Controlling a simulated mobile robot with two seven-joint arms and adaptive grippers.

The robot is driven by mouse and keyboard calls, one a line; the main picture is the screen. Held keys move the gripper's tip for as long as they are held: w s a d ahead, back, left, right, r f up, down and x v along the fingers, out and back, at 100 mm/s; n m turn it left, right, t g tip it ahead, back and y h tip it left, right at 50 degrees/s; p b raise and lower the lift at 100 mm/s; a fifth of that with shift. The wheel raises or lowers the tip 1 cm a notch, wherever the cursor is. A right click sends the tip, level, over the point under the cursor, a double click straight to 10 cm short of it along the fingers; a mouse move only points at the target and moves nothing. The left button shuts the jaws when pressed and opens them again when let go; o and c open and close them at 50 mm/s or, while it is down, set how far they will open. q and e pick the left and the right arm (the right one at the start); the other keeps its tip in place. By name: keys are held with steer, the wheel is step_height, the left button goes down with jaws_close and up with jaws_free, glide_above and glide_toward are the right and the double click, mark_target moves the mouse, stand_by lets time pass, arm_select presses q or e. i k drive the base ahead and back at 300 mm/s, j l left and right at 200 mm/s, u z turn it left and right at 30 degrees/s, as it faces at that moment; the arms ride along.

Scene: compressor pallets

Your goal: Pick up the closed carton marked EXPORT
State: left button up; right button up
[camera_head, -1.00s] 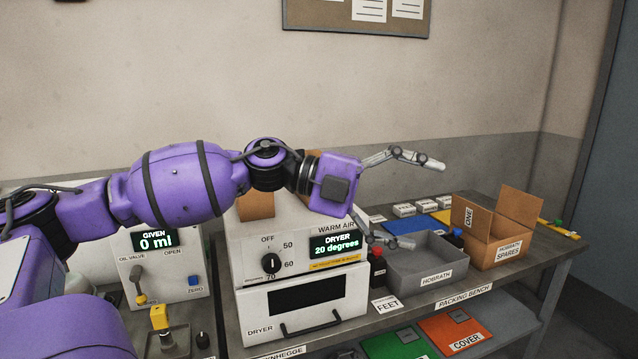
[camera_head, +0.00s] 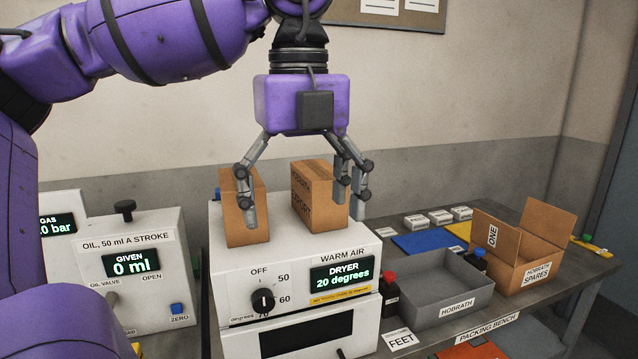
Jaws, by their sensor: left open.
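The closed carton marked EXPORT (camera_head: 313,196) stands upright on top of the white dryer (camera_head: 225,283), its lettering on the left-hand face. A second brown carton (camera_head: 236,222) stands to its left with a gap between them. My left gripper (camera_head: 303,203) points down over the cartons, open and empty. Its left finger overlaps the second carton in the picture, and its right fingers overlap the right side of the EXPORT carton. I cannot tell whether any finger touches a carton. My right gripper is not in view.
Right of the dryer, the packing bench holds a grey HOBRATH tray (camera_head: 452,314), an open carton marked ONE (camera_head: 510,255), red-capped (camera_head: 389,290) and blue-capped (camera_head: 479,258) bottles and several small white boxes (camera_head: 440,217). The oil unit (camera_head: 165,245) stands at left.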

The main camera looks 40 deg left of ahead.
mark_target(311, 179)
steer(key=i+j, duration=0.8)
steer(key=j, duration=0.25)
